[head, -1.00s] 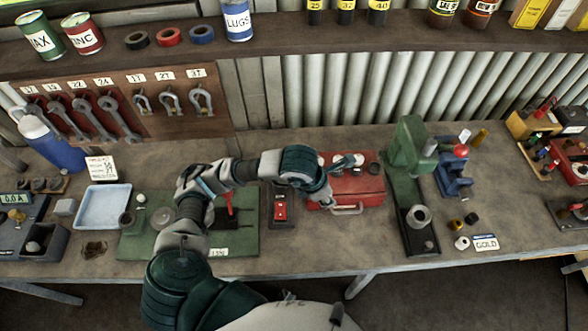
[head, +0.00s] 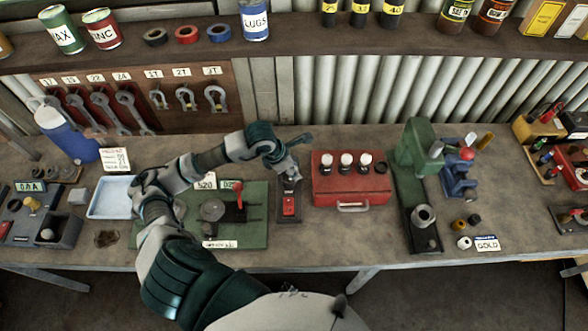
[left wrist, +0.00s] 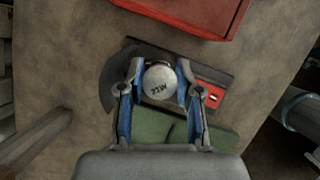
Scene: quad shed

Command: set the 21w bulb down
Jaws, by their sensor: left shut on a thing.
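The 21W bulb (left wrist: 160,82) is a pale round cap marked "21W" in the left wrist view. It sits between the two blue-padded fingers of my left gripper (left wrist: 155,90), which is shut on it. In the head view my left gripper (head: 288,168) is over the back end of a small black stand with a red panel (head: 289,205). The stand also shows below the bulb in the left wrist view (left wrist: 208,95). I cannot tell whether the bulb touches the stand. My right gripper is not in view.
A red box (head: 352,190) right of the stand holds three white-topped bulbs (head: 346,160) and a dark round spot at its right end. A green board (head: 255,230) lies left, a green press (head: 415,150) stands right. Bare bench lies in front of the box.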

